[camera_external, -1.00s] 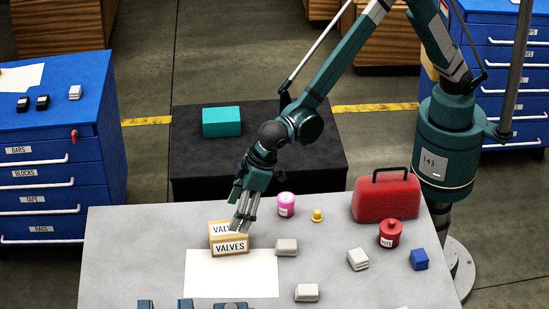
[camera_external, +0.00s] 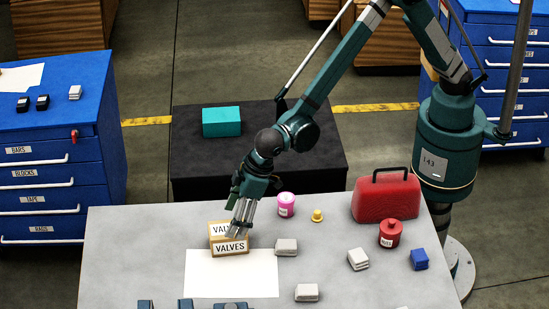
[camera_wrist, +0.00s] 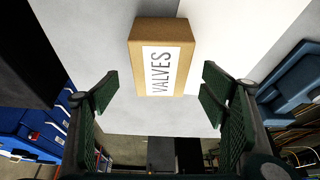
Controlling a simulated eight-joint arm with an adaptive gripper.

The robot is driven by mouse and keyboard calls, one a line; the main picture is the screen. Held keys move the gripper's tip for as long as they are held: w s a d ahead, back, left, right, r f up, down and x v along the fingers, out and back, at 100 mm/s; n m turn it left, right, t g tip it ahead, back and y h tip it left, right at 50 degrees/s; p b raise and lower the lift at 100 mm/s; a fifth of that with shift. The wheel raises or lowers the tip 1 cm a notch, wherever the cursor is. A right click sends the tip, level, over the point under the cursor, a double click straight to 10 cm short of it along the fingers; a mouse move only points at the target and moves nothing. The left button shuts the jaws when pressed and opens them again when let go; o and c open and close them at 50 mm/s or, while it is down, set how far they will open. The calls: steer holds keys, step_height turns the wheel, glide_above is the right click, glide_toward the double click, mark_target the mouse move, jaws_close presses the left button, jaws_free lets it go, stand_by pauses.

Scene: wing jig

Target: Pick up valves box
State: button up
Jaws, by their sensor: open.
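The valves box (camera_external: 229,248) is a small brown carton with white labels reading VALVES. It stands on the grey table at the back edge of a white sheet. My gripper (camera_external: 238,231) is over the right part of the box in the external view and hides part of its top label. In the wrist view the box (camera_wrist: 163,57) lies ahead of and between the open, empty fingers of my gripper (camera_wrist: 157,95). No finger visibly touches it there. In the external view I cannot tell whether the fingertips touch the box.
The white sheet (camera_external: 231,280) lies in front of the box. A grey block (camera_external: 286,247) is close to its right. A pink can (camera_external: 286,204), a yellow knob (camera_external: 317,216), a red canister (camera_external: 390,233) and a red case (camera_external: 386,197) stand farther right. The table's left side is clear.

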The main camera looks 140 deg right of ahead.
steer(key=shift+x, duration=2.45)
steer(key=shift+f+b, duration=0.25)
steer(key=shift+b, duration=0.3)
steer(key=shift+c, duration=0.6)
steer(key=c, duration=1)
